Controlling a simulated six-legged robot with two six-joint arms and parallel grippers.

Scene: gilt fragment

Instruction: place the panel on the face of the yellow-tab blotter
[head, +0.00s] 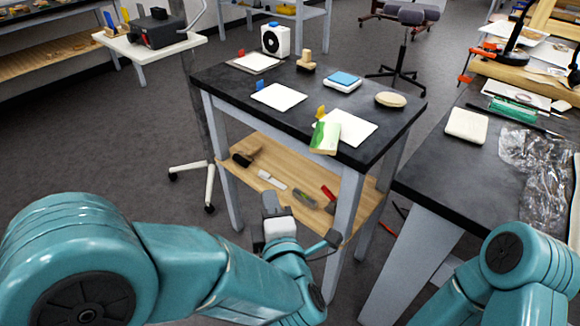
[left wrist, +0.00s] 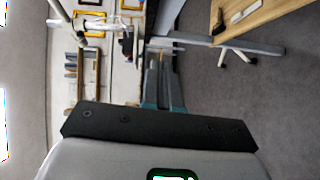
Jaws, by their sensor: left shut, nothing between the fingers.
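The panel (head: 325,137), a small green and white painted piece with a tan edge, sits at the front edge of the dark table. It overlaps the left part of the yellow-tab blotter (head: 356,127), a white sheet; whether it lies flat or tilted is hard to tell. The yellow tab (head: 320,112) stands at the blotter's left back corner. My left gripper (head: 271,203) is shut and empty, low in front of the table beside its wooden lower shelf, well apart from the panel. My right arm shows at the lower right, but its gripper is out of view.
A blue-tab blotter (head: 279,97) and a red-tab blotter (head: 256,63) lie farther left and back. A blue-topped block (head: 343,82), a wooden stamp-like piece (head: 306,62) and an oval tan piece (head: 390,100) stand on the table. A cluttered bench (head: 440,167) is at right.

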